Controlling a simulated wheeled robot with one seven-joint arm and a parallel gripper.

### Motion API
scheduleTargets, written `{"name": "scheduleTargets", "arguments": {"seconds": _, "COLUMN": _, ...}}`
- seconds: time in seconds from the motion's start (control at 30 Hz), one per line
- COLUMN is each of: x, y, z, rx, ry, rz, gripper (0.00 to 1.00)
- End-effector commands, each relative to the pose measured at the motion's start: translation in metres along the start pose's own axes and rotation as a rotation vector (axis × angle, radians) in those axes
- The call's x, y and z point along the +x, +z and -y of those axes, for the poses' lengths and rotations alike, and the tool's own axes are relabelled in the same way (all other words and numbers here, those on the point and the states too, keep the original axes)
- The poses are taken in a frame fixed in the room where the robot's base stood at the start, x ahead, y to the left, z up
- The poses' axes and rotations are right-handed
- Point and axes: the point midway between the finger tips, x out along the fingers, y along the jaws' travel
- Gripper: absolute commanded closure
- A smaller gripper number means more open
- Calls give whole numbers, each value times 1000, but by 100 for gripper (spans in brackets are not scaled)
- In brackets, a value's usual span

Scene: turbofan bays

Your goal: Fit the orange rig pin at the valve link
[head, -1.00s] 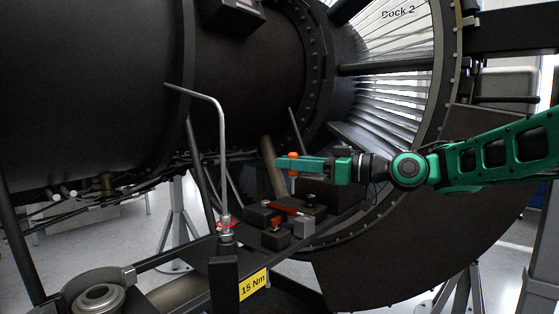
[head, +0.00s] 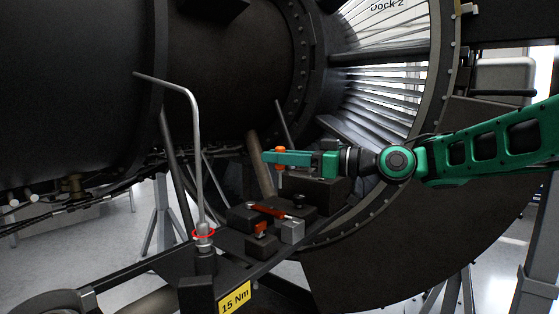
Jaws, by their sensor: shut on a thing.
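My gripper (head: 272,157) is shut on the orange rig pin (head: 280,149), whose orange head shows above the jaws and whose paler lower end shows just below them. The jaws point left, above a bench fixture of dark blocks. On the fixture lies a red-orange link-like bar (head: 270,210), which may be the valve link; no label shows. The pin is apart from it, up and slightly to the right in the picture. The hole for the pin cannot be made out.
A bent grey rod on a post (head: 204,235) with a red ring stands left of the fixture. A small orange-topped block (head: 261,236) and a grey block (head: 292,231) sit in front. A yellow "15 Nm" label (head: 235,297) is nearer. The dark engine casing (head: 75,90) fills the left.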

Motion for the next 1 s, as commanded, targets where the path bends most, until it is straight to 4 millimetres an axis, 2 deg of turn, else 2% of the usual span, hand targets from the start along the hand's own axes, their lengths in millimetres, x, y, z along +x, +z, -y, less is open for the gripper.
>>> {"name": "scheduleTargets", "arguments": {"seconds": 0.9, "x": -3, "y": 53, "z": -3, "rx": 2, "ry": 6, "rz": 0, "gripper": 100}}
{"name": "scheduleTargets", "arguments": {"seconds": 1.0, "x": -3, "y": 52, "z": -3, "rx": 0, "ry": 6, "rz": -1, "gripper": 100}}
